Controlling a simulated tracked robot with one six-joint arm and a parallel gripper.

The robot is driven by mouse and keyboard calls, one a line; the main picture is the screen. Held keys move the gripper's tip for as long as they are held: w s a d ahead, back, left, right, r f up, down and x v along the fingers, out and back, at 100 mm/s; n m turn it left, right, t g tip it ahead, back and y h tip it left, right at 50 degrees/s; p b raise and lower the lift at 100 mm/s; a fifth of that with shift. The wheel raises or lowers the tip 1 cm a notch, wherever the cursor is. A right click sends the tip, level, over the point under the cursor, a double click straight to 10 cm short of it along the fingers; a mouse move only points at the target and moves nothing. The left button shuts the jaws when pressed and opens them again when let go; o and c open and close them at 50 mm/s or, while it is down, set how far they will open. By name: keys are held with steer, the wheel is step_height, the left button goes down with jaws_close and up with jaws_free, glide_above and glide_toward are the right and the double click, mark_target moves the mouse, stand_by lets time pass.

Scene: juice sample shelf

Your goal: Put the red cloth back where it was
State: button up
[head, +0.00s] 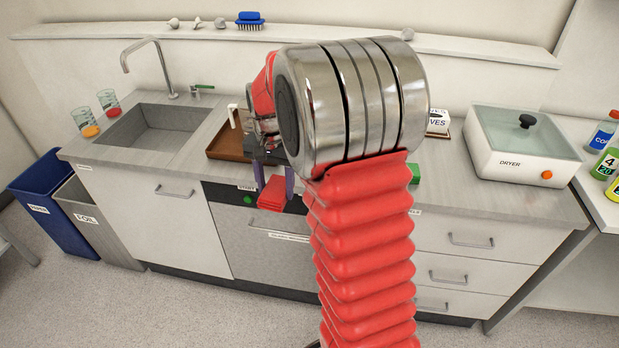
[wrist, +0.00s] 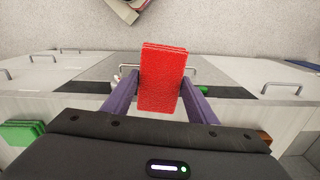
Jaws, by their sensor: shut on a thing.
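The red cloth (head: 272,194) is a folded, layered block. My gripper (wrist: 162,92) is shut on it, with one purple finger on each side. In the wrist view the red cloth (wrist: 163,65) sticks out past the fingertips. In the head view it hangs in front of the counter's front edge, before the grey appliance front. My arm hides part of the counter behind it. A green cloth (wrist: 22,132) lies on the counter at the left of the wrist view; a bit of green (head: 414,174) shows right of my arm in the head view.
A brown tray (head: 229,147) stands on the counter left of my gripper, beside the sink (head: 150,137). A dryer (head: 523,145) stands at the right. Blue and grey bins (head: 95,222) stand at the left. Drawer handles (head: 470,242) stick out. A blue brush (head: 249,20) is on the shelf.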

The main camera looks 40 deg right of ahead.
steer(key=w+a+f+n, duration=0.2)
steer(key=a+n, duration=0.3)
steer(key=a, duration=0.2)
steer(key=w+a+f+n, duration=0.2)
steer(key=a+n, duration=0.3)
steer(key=a, duration=0.3)
steer(key=shift+w+f, duration=0.2)
steer(key=shift+w, duration=0.05)
steer(key=shift+a, duration=0.1)
